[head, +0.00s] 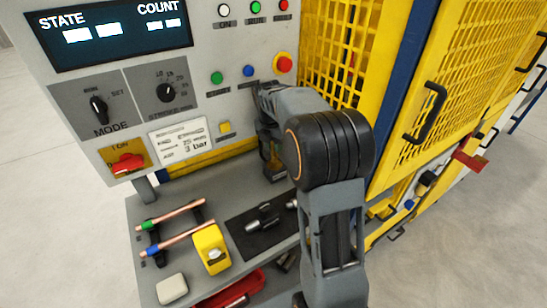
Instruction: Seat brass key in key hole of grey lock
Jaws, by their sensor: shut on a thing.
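My gripper (272,168) is partly hidden behind my own arm, in front of the lower right part of the grey control panel and above the back of the shelf. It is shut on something. The held thing is too small and covered to make out clearly; a small brownish-yellow patch shows by the jaws. I cannot make out the grey lock or its key hole, nor whether the held thing touches anything.
The control panel (205,96) has knobs, buttons and a red stop button (283,64). A yellow mesh guard (450,100) stands right.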

